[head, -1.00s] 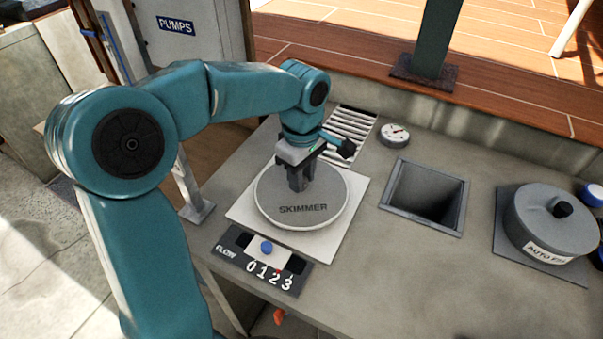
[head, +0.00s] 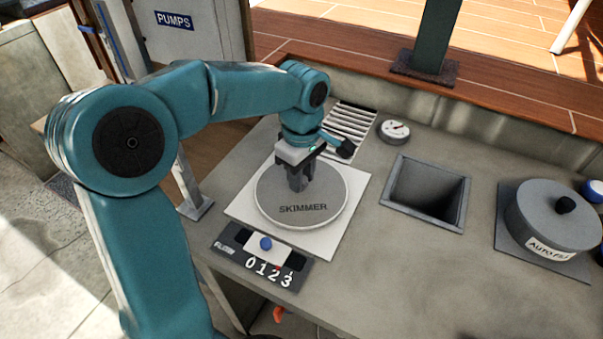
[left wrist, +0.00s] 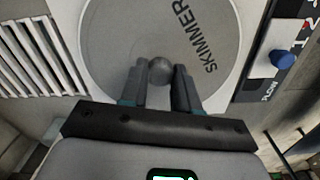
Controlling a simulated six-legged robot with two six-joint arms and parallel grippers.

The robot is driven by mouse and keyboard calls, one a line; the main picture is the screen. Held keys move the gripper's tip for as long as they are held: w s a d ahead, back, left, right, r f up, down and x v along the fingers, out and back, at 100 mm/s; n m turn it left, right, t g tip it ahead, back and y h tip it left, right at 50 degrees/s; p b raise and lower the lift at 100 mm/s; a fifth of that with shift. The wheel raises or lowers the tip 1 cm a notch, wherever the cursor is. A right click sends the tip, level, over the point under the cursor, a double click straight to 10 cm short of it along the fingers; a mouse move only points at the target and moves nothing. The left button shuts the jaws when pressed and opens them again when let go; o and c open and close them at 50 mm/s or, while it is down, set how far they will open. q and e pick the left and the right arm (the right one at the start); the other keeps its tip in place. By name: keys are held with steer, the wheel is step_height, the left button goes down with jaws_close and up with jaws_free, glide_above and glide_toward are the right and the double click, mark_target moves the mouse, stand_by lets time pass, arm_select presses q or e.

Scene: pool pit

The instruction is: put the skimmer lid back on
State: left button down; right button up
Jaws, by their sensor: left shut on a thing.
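The round grey skimmer lid (head: 318,205), marked SKIMMER, lies flat in the middle of a square white plate (head: 349,218) on the counter. It also fills the upper part of the left wrist view (left wrist: 120,40). My left gripper (head: 297,186) points down over the lid's centre. In the left wrist view my left gripper (left wrist: 160,78) has its two fingers on either side of a small round knob (left wrist: 160,70) on the lid, shut on it. The lid hides whatever lies under it. My right gripper is not in view.
A flow panel (head: 262,258) with a blue knob sits in front of the plate. A slatted grille (head: 352,125) and a round gauge (head: 394,130) lie behind. A square open pit (head: 427,193) and an auto-fill canister (head: 552,222) stand to the right. Bare counter lies between.

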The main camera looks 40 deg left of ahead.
arm_select(q)
steer(key=shift+f, duration=0.35)
stand_by(0.3)
steer(key=c, duration=0.6)
jaws_free()
steer(key=shift+r, duration=0.1)
steer(key=shift+r+p, duration=1.9)
steer(key=shift+r, duration=0.55)
steer(key=shift+r+p, duration=1.8)
steer(key=shift+r, duration=0.25)
